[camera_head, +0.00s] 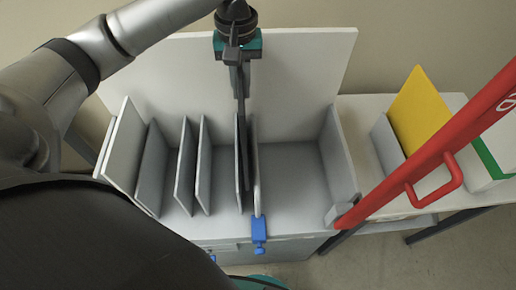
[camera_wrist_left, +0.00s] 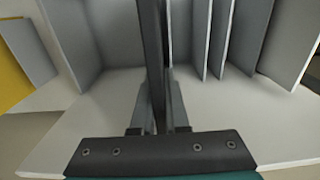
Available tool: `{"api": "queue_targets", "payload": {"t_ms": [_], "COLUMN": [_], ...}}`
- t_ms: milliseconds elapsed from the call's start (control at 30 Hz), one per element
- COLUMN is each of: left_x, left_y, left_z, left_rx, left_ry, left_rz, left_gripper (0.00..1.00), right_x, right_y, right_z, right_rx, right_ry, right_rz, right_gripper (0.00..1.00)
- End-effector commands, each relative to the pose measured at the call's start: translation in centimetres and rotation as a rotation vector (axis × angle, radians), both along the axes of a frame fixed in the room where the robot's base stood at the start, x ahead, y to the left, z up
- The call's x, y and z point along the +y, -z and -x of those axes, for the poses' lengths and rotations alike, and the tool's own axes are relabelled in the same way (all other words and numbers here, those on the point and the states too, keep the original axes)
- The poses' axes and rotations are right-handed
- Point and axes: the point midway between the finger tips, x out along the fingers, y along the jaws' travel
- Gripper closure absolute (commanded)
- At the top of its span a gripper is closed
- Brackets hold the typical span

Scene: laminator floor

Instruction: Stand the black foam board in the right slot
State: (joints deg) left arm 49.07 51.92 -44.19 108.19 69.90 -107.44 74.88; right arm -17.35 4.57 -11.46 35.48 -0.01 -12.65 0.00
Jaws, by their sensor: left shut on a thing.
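My left gripper (camera_head: 240,84) comes down from above over the white slotted rack (camera_head: 225,225). It is shut on the upper edge of the black foam board (camera_head: 241,135), which hangs upright and nearly edge-on. In the left wrist view the board (camera_wrist_left: 152,40) runs away from between the fingers (camera_wrist_left: 158,112). The board is beside the thin divider with a blue clamp (camera_head: 259,232) at its front, on that divider's left side in the head view. Whether its lower edge touches the rack floor is hidden. My right gripper is out of view.
Several grey upright panels (camera_head: 185,165) stand to the left of the board. The wide bay (camera_head: 293,175) on the right is empty. A red bar with a handle (camera_head: 437,185) slants across the right side. A yellow board (camera_head: 420,108) stands on the side table (camera_head: 362,104).

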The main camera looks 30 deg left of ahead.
Motion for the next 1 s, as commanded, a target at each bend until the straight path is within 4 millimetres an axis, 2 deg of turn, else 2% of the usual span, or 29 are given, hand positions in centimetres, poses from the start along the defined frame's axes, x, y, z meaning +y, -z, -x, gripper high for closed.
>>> {"api": "queue_targets", "payload": {"t_ms": [33,200,400,667,900,1000], "left_x": [0.0,0.0,0.0,0.0,0.0,0.0], "left_y": [1.8,6.4,10.6,12.6,16.0,16.3], "left_z": [0.2,0.1,0.1,0.0,0.1,0.0], "left_rx": [0.006,0.005,0.001,0.0,0.001,-0.002], "left_ry": [-0.001,0.001,0.002,0.002,0.002,0.003], "left_rz": [-0.001,0.0,0.0,0.0,-0.001,0.0], "left_gripper": [1.0,1.0,1.0,1.0,1.0,1.0], "right_x": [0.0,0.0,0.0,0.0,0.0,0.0], "right_y": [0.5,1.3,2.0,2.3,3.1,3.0], "right_z": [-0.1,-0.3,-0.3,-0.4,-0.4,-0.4], "right_rx": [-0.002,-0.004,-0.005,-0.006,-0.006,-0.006], "right_ry": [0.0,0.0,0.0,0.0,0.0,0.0], "right_rz": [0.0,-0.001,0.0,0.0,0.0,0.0], "right_gripper": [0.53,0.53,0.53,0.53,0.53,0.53]}}
